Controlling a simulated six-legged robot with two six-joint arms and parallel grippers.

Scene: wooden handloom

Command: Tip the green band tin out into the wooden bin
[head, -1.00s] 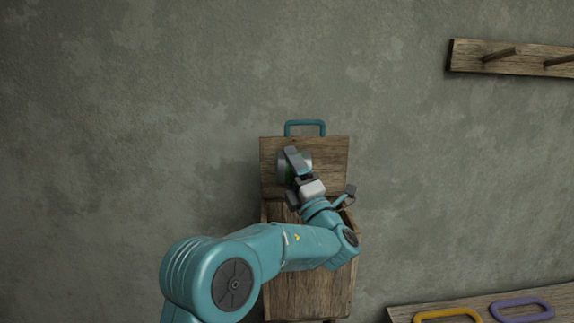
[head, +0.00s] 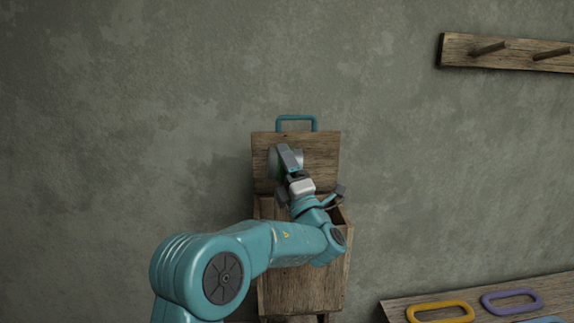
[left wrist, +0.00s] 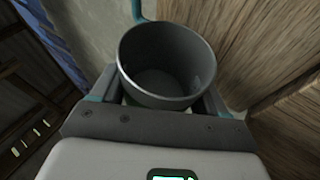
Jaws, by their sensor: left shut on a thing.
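My left gripper (head: 284,172) is shut on the green band tin (head: 271,165), a grey metal tin mostly hidden behind the gripper in the head view. In the left wrist view the tin (left wrist: 168,60) sits between the two fingers, its round mouth facing the camera; the inside looks grey, and I see no contents. The wooden bin (head: 300,290) stands below, its lid (head: 322,148) raised against the wall with a teal handle on top. The tin is held in front of the lid, above the bin's opening. My right gripper is not in view.
A wooden peg rail (head: 510,52) is on the wall at upper right. A wooden surface at lower right bears a yellow ring (head: 440,311) and a purple ring (head: 511,301). The wall left of the bin is bare.

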